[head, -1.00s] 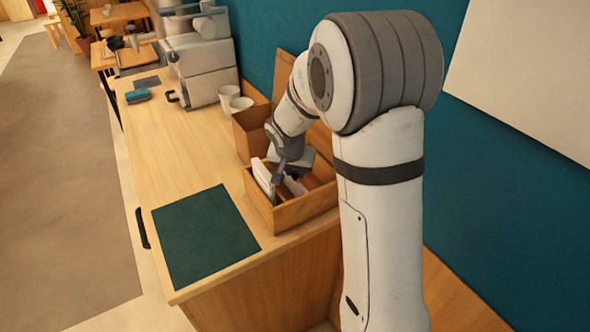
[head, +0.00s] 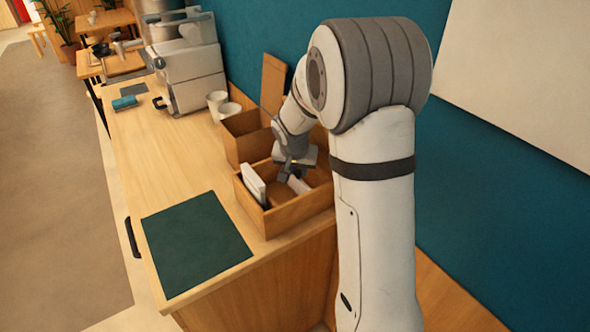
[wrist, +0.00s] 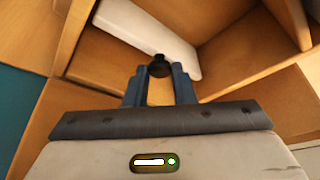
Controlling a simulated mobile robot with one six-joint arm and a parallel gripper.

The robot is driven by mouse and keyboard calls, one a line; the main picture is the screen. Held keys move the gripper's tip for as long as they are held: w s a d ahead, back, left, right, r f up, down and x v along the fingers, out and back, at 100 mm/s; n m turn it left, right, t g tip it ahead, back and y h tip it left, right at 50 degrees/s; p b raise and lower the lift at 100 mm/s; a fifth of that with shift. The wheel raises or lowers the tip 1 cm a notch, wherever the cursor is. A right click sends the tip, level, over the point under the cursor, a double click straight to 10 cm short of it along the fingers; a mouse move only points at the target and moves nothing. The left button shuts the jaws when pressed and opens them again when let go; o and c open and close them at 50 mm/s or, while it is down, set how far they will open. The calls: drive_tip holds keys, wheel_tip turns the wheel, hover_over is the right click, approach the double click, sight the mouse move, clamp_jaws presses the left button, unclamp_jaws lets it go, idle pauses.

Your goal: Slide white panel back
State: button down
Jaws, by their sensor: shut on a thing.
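The white panel (head: 254,184) stands tilted along the left wall of the wooden box (head: 269,225) in the head view. A long white slab with a rounded end (wrist: 150,40), probably this panel, lies beyond my fingers in the wrist view. My gripper (wrist: 159,75) points into the box, with its two blue fingers close around a small dark knob (wrist: 159,66). The knob overlaps the slab's near edge; I cannot tell if they are joined. In the head view my wrist hides most of the fingers. A second white piece (head: 298,185) shows right of the panel.
Another wooden box (head: 236,143) stands directly behind, with an upright wooden board (head: 272,84) near the wall. White cups (head: 217,103) and a coffee machine (head: 192,72) are farther back. A dark green mat (head: 197,242) lies on the clear counter to the left.

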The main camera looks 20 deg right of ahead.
drive_tip(key=c, duration=1.2)
unclamp_jaws()
drive_tip(key=shift+r, duration=0.1)
drive_tip(key=v, duration=0.7)
drive_tip(key=shift+r+b, duration=0.25)
drive_tip(key=shift+b, duration=0.1)
drive_tip(key=shift+s, duration=0.2)
drive_tip(key=s+a+r+n+y, duration=0.1)
drive_tip(key=s+n, duration=0.1)
drive_tip(key=s, duration=1.1)
drive_tip(key=s+a+r+n+g+y, duration=0.1)
drive_tip(key=s+r+n, duration=0.1)
drive_tip(key=s, duration=1.1)
drive_tip(key=shift+s+a+r+n, duration=0.15)
drive_tip(key=shift+a+r+n, duration=0.2)
drive_tip(key=shift+n, duration=0.35)
